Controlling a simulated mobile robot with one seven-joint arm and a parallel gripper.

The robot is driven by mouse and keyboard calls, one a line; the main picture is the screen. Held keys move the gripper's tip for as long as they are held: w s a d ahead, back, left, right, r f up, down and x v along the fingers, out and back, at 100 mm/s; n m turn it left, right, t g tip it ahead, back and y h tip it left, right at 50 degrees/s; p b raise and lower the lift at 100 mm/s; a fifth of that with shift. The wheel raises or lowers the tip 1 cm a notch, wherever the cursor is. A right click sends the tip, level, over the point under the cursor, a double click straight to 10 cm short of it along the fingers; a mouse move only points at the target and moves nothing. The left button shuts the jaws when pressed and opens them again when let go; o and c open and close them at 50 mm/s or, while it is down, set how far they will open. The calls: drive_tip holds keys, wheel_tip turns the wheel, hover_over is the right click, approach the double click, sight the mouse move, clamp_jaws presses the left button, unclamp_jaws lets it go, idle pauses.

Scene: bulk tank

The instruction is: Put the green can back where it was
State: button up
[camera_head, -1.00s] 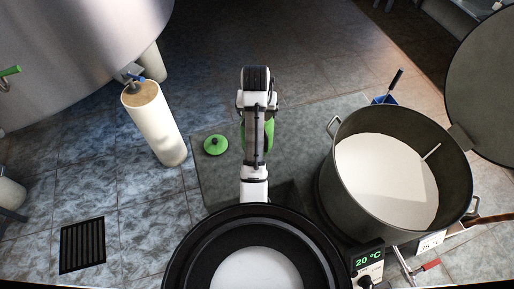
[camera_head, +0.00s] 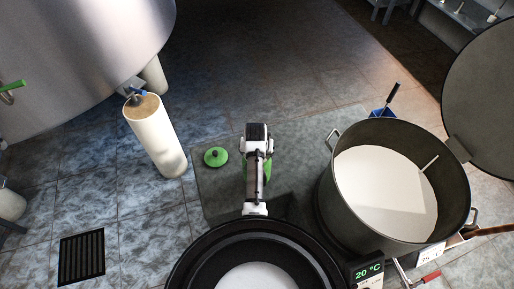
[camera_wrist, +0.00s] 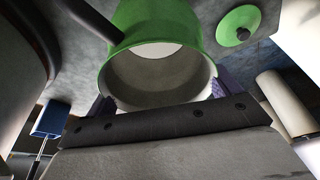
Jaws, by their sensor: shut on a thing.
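The green can (camera_wrist: 160,22) fills the upper middle of the wrist view, its pale open mouth facing the camera. My gripper (camera_wrist: 162,98) is shut on it, with a purple-padded finger at each side of the mouth. In the head view, only a sliver of the green can (camera_head: 268,172) shows beside my arm, which hides the rest. I cannot tell whether its base touches the mat. The green lid (camera_head: 216,157) with a knob lies on the mat left of my arm, and also shows at the upper right of the wrist view (camera_wrist: 239,27).
A large open pot (camera_head: 400,235) of white liquid stands right, its round lid (camera_head: 490,85) raised. A white cylinder (camera_head: 154,135) stands left under the steel tank (camera_head: 70,50). A blue container (camera_head: 382,112) sits behind the pot. A floor drain (camera_head: 82,257) lies at lower left.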

drive_tip(key=shift+s+x, duration=0.2)
drive_tip(key=shift+x, duration=0.6)
drive_tip(key=shift+s+x, duration=0.15)
drive_tip(key=shift+x, duration=0.6)
drive_tip(key=shift+f, duration=0.2)
drive_tip(key=o, duration=1.8)
drive_tip(key=shift+s+f, duration=0.1)
drive_tip(key=shift+s, duration=0.05)
drive_tip(key=v, duration=1.2)
drive_tip(key=shift+a, duration=0.1)
